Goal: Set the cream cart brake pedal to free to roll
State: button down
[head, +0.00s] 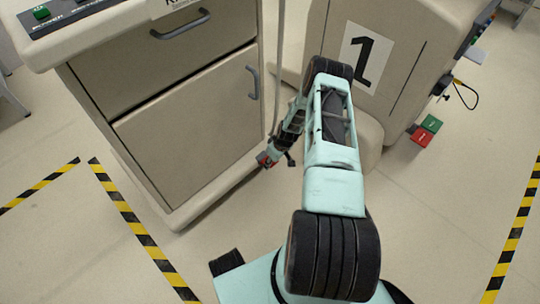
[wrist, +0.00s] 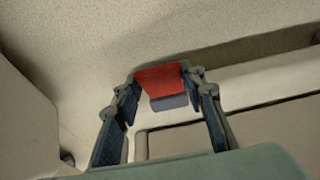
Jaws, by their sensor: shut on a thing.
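My gripper (head: 268,159) is low beside the right side of the cream drawer cart (head: 185,130) in the head view. In the wrist view my gripper (wrist: 165,84) has its two fingers closed around a red pedal plate (wrist: 160,77), with a blue-grey part under it. The red plate shows as a small patch at the fingertips in the head view (head: 263,158). The pedal's mounting is not clear. Another pedal pair, green (head: 432,123) and red (head: 421,137), sticks out at the right of the cart marked 1 (head: 340,30).
The cart marked 1 stands close to the right of the drawer cart, with a narrow gap where my arm reaches. A black cable (head: 466,94) hangs at its right side. Yellow-black floor tape (head: 135,225) runs at left and right. The floor at right is clear.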

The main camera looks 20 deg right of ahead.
dwell(0.3)
jog(key=c, duration=1.2)
grip_release()
jog(key=shift+c, duration=0.2)
jog(key=shift+r, duration=0.1)
jog(key=v, duration=1.2)
